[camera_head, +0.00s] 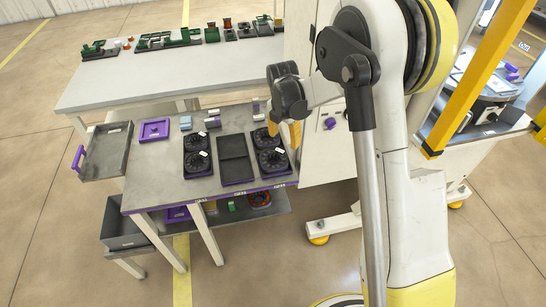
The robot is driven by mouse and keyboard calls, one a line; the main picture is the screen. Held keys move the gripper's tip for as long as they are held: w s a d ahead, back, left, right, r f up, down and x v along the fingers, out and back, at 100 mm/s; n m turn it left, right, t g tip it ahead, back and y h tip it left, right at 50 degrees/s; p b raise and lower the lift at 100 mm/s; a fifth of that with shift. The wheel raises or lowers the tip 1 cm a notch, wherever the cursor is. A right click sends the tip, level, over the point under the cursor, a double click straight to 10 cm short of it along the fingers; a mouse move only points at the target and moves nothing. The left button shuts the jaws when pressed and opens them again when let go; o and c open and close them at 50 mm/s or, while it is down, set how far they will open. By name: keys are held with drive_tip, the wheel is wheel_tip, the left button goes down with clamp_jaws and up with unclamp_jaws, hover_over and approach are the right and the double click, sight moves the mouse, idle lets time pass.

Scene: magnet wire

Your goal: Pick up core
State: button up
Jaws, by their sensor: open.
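Several black round parts, which may be the cores, sit in dark square holders on the grey table. One is at the front right (271,160), one at the back right (262,139), one at the front left (197,163) and one at the back left (197,141).
A dark empty tray (235,172) lies between the holders. A purple square tray (154,130) and a blue block (186,123) are at the table's left. A longer table (180,78) with green fixtures stands behind.

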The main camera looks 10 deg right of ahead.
drive_tip(key=n+b, duration=0.1)
drive_tip(key=b, duration=0.1)
hover_over(283, 162)
wheel_tip(283, 162, down, 8)
drive_tip(key=shift+w+d+f, duration=0.1)
drive_tip(key=shift+d, duration=0.05)
drive_tip(key=f+b, duration=0.2)
drive_tip(key=f, duration=0.3)
drive_tip(key=shift+a+b, duration=0.2)
drive_tip(key=shift+b, duration=0.2)
clamp_jaws()
drive_tip(key=shift+r, duration=0.1)
